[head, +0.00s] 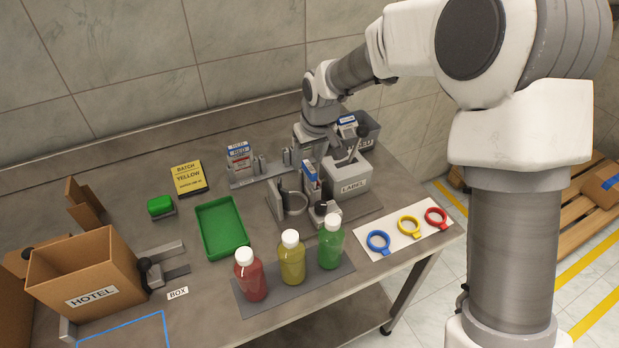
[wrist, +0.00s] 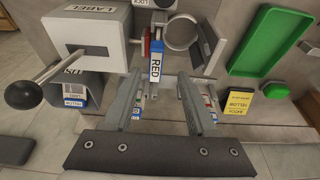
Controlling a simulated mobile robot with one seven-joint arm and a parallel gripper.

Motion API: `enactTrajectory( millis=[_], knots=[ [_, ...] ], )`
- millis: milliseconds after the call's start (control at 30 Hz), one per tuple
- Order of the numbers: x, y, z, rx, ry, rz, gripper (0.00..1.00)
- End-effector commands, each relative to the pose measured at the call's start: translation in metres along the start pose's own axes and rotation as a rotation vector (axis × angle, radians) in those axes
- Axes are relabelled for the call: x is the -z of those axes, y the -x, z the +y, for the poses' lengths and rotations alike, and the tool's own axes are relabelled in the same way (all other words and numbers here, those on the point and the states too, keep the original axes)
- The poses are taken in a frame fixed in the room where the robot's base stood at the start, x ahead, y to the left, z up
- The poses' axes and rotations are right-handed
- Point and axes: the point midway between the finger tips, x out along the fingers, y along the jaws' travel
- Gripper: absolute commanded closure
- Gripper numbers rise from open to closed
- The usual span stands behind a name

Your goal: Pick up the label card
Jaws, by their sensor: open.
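A white label card with a blue band reading RED (wrist: 155,66) stands on edge beside the grey LABEL box; in the head view the card (head: 310,174) shows just below my gripper (head: 309,148). In the wrist view my gripper (wrist: 159,92) is open, with the card between and slightly beyond its fingertips, apart from both. Other label cards (head: 239,157) stand in a rack at the back, partly hidden by the fingers in the wrist view. Another card (head: 347,125) is in the grey USED bin (head: 367,132).
The LABEL box (head: 350,183) has a black-knobbed lever (wrist: 25,93) close to my gripper. A ring holder (head: 294,203) sits beside the card. A green tray (head: 221,226), yellow batch card (head: 188,178), three bottles (head: 291,260) and a HOTEL carton (head: 90,275) stand around.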

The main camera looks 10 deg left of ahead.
Motion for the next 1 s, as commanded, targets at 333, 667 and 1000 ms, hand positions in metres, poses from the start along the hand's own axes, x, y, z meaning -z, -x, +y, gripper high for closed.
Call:
enactTrajectory(
  millis=[333, 667, 1000],
  knots=[
    [-0.007, -0.04, 0.006, 0.001, -0.001, -0.003, 0.43],
    [-0.006, -0.055, 0.006, 0.0, -0.001, 0.002, 0.43],
    [-0.006, -0.054, 0.006, 0.0, -0.001, 0.001, 0.89]
  ],
)
